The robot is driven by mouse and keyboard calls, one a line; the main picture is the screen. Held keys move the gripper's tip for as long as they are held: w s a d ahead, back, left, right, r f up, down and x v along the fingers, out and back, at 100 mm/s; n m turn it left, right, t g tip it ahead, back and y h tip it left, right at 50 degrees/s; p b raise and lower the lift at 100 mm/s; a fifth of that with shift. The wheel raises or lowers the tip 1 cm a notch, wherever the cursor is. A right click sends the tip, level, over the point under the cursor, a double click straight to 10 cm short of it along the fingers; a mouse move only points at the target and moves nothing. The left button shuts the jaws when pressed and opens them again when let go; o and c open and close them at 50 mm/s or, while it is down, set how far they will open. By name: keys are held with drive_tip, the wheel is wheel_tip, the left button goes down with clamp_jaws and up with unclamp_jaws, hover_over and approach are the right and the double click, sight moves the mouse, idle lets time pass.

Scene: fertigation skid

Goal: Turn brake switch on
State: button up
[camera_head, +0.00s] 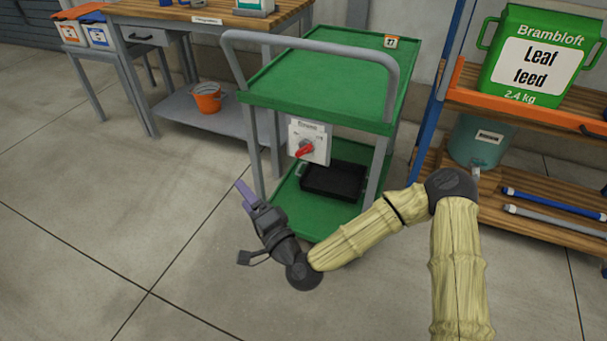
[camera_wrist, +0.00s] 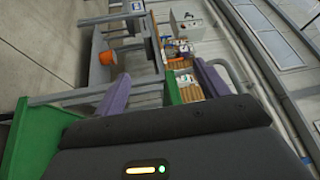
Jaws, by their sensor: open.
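The small label above the handle is too small to read fully. My gripper (camera_head: 246,196) is in front of the cart, left of and lower than the box and apart from it. In the wrist view its two purple fingers (camera_wrist: 159,90) stand apart with nothing between them. The switch box is not seen in the wrist view.
The green cart (camera_head: 310,75) has a grey push handle and a black tray (camera_head: 333,180) on its lower shelf. A workbench (camera_head: 215,20) with an orange bucket (camera_head: 207,98) stands behind left. A wooden-shelved rack (camera_head: 530,110) stands right. The floor at left is clear.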

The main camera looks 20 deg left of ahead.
drive_tip(key=w+d+f+m+t+h+b, duration=0.3)
drive_tip(key=d+f+m+t+h+b, duration=0.1)
drive_tip(key=m, duration=0.5)
drive_tip(key=w+d+f+m+t+h+b, duration=0.4)
drive_tip(key=m+h, duration=0.4)
drive_tip(key=m, duration=0.2)
drive_tip(key=shift+d+f+t+b, duration=0.4)
drive_tip(key=shift+f+t+b, duration=0.3)
drive_tip(key=shift+t+b, duration=0.5)
drive_tip(key=shift+w, duration=0.1)
drive_tip(key=p, duration=0.2)
approach(305, 149)
drive_tip(key=w+a+b, duration=0.2)
drive_tip(key=w+b, duration=0.1)
drive_tip(key=w, duration=0.6)
drive_tip(key=shift+a+r, duration=0.2)
drive_tip(key=shift+a, duration=0.1)
